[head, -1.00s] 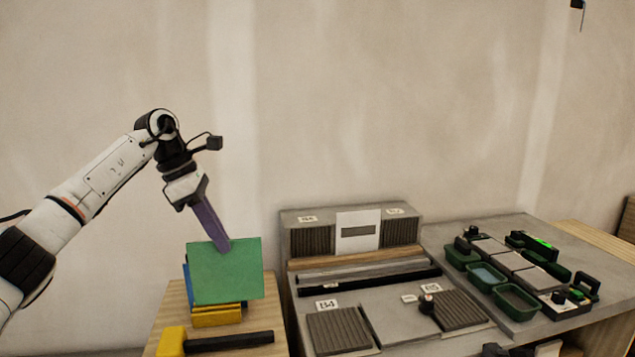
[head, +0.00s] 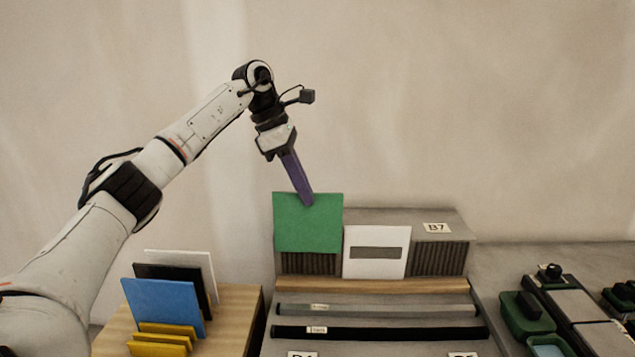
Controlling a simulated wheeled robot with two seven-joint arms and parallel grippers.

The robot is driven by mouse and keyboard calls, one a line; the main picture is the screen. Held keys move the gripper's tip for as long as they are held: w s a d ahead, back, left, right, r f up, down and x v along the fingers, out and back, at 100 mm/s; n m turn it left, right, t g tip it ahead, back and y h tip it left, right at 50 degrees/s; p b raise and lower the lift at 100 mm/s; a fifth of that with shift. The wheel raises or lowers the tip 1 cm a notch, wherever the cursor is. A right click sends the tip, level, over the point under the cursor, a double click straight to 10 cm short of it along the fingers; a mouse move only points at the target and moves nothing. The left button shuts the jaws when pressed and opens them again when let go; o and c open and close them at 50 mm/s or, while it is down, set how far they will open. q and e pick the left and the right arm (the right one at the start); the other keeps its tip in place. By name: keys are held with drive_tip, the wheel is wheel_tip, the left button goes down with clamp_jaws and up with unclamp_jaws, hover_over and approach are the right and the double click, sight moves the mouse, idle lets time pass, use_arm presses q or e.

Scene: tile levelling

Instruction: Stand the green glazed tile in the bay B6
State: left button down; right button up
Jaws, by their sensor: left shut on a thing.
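The green glazed tile (head: 307,224) hangs upright from my left gripper (head: 309,202), which is shut on its top edge. The tile covers the upper part of the left ribbed bay (head: 309,264) of the grey rack and hides the label spot above it. The bay's lower ribs show below the tile's bottom edge. I cannot tell how far the tile is in front of the ribs. My right gripper is out of view.
A white panel with a dark slot (head: 376,266) stands right of the tile, then bay B7 (head: 440,260), empty. A wooden strip (head: 375,286) and two dark bars lie in front. Blue (head: 163,307), black and white tiles stand in a yellow rack at left.

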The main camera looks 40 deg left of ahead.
use_arm(q)
drive_tip(key=shift+s+f, duration=0.2)
drive_tip(key=shift+f, duration=0.3)
wheel_tip(320, 180, down, 5)
drive_tip(key=shift+w+f+b, duration=0.1)
drive_tip(key=shift+f+b, duration=0.45)
drive_tip(key=shift+f, duration=0.55)
drive_tip(key=shift+p, duration=0.4)
drive_tip(key=shift+w+a, duration=0.2)
drive_tip(key=shift+w, duration=0.1)
idle(0.8)
drive_tip(key=shift+a+f, duration=0.1)
drive_tip(key=shift+f, duration=0.1)
idle(1.2)
drive_tip(key=c, duration=1.8)
unclamp_jaws()
drive_tip(key=shift+c, duration=0.2)
drive_tip(key=shift+f, duration=0.1)
